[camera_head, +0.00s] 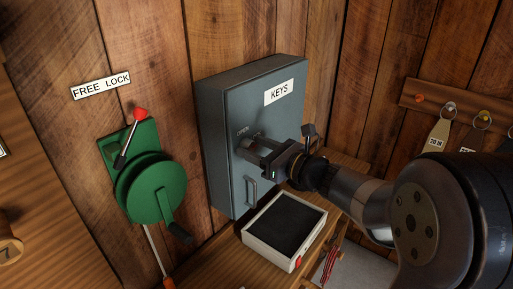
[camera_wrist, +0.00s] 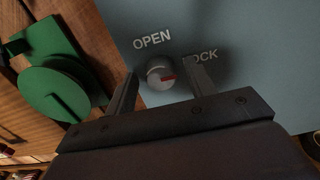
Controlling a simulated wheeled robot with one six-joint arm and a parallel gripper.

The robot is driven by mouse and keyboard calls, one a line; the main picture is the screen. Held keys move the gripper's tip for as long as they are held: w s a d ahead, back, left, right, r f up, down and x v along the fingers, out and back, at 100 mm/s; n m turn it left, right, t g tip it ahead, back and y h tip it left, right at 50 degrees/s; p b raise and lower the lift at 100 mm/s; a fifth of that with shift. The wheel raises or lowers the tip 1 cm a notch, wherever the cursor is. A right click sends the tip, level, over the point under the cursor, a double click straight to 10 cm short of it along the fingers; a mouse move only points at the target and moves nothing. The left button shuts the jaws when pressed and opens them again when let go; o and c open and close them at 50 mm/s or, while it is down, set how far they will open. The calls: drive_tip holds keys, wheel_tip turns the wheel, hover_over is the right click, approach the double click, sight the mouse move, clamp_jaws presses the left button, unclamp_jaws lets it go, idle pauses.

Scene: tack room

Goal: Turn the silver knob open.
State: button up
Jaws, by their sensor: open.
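The silver knob (camera_wrist: 157,70) is round, on the front of the blue-grey KEYS cabinet (camera_head: 232,101). In the wrist view the labels OPEN and LOCK, the latter partly covered by a finger, stand above and to the right of it. Its red mark is on the right side, the LOCK side. My gripper (camera_wrist: 160,80) is open, with one finger on each side of the knob; whether either touches it I cannot tell. In the head view my gripper (camera_head: 256,146) is at the cabinet front and largely hides the knob.
Below the knob the cabinet has a bar handle (camera_head: 251,192). A pale-rimmed tray (camera_head: 256,249) lies on the wooden bench below. A green winch (camera_head: 152,188) with a red-tipped lever (camera_head: 140,114) is on the wall left of the cabinet. Tags hang from a peg rail (camera_head: 420,98) at right.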

drive_tip(key=c, duration=1)
drive_tip(key=shift+o, duration=0.2)
drive_tip(key=shift+f+b, duration=0.15)
drive_tip(key=shift+b, duration=0.25)
drive_tip(key=shift+f+n+b, duration=0.1)
drive_tip(key=shift+n+b, duration=0.6)
drive_tip(key=shift+b, duration=0.2)
drive_tip(key=n+b, duration=0.2)
drive_tip(key=b, duration=0.1)
drive_tip(key=shift+s+f+b, duration=0.1)
drive_tip(key=shift+f+b, duration=0.05)
drive_tip(key=shift+b, duration=0.25)
drive_tip(key=n+b, duration=1.4)
drive_tip(key=b, duration=0.4)
drive_tip(key=shift+s+a, duration=0.1)
drive_tip(key=shift+n, duration=0.4)
